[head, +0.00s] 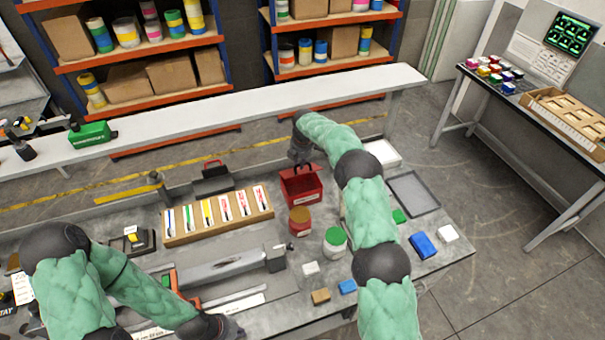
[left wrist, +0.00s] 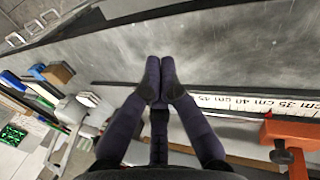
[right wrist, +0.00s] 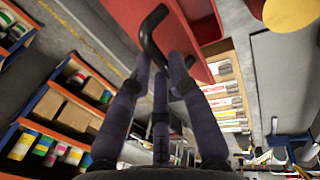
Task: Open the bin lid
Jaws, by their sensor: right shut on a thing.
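My right gripper (head: 301,160) reaches in above the back of the bin. Its fingers (right wrist: 162,62) are closed around the handle. The arm partly hides the bin's top, so the lid's exact angle is hard to tell. My left gripper (left wrist: 160,72) is shut and empty, low over the front left of the bench.
A wooden rack (head: 218,218) of colored cards is left of the bin. A grey tray (head: 414,194) lies right. A long white shelf (head: 240,115) runs behind.

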